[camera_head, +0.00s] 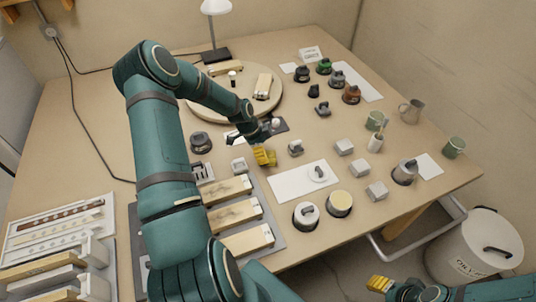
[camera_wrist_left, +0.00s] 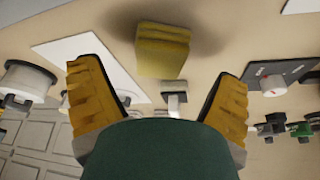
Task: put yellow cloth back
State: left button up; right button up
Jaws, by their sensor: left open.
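A yellow folded cloth (camera_wrist_left: 162,48) shows in the left wrist view, beyond the fingertips and roughly centred between them, with a dark shadow beside it. My left gripper (camera_wrist_left: 160,75) is open, its two orange-yellow fingers spread wide with nothing between them. In the head view my left gripper (camera_head: 264,157) hangs over the middle of the bench; I cannot tell the cloth apart from the yellow fingers there. My right gripper (camera_head: 381,284) is low at the bottom right, off the bench's front edge; its jaw opening is unclear.
A white mat (camera_head: 290,186) with a round white lid lies right of the left gripper. Small grey blocks (camera_head: 344,147), dark knobs (camera_head: 323,66) and mugs (camera_head: 453,147) stand to the right. A round board (camera_head: 203,108) is behind. A white bin (camera_head: 471,248) stands on the floor.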

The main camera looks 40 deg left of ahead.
pick_arm(q)
jog(key=p+v, duration=0.1)
jog(key=v, duration=0.7)
jog(key=shift+r, duration=0.25)
jog(key=shift+s, duration=0.1)
